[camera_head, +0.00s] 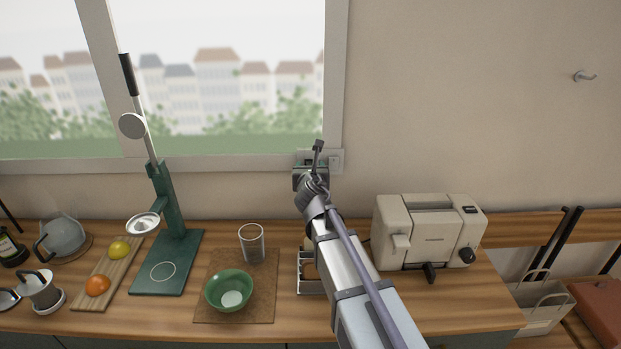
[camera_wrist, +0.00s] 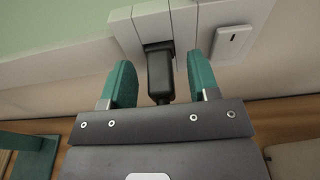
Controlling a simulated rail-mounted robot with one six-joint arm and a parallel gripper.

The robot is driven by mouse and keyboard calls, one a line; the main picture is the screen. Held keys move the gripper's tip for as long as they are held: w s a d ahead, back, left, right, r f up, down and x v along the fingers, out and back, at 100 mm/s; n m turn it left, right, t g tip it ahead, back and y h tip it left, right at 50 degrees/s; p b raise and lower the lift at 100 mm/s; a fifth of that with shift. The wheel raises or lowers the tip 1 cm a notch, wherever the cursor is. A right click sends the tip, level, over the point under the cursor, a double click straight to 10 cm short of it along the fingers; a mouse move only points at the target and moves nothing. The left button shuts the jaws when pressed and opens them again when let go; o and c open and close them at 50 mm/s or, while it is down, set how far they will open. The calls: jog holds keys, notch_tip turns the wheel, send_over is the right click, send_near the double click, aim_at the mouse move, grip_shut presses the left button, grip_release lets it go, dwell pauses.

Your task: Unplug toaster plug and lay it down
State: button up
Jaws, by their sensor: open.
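A cream toaster (camera_head: 428,232) stands on the counter at the right in the head view. Its black plug (camera_wrist: 160,76) is in the wall outlet (camera_wrist: 153,24) in the wrist view. My gripper (camera_wrist: 162,82) is open, its two teal fingers on either side of the plug. Small gaps show between the fingers and the plug. In the head view my gripper (camera_head: 312,163) is up at the wall outlet below the window's right corner, and my arm hides most of the plug there. The plug's cord is largely hidden.
A light switch (camera_wrist: 234,42) is right of the outlet. On the wooden counter (camera_head: 460,310) are a green juice press (camera_head: 170,225), a green bowl (camera_head: 228,291), a glass (camera_head: 252,243) and a fruit board (camera_head: 108,270). Bare counter shows in front of the toaster.

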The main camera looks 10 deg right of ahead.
jog(key=shift+c, duration=0.4)
grip_shut()
dwell(0.4)
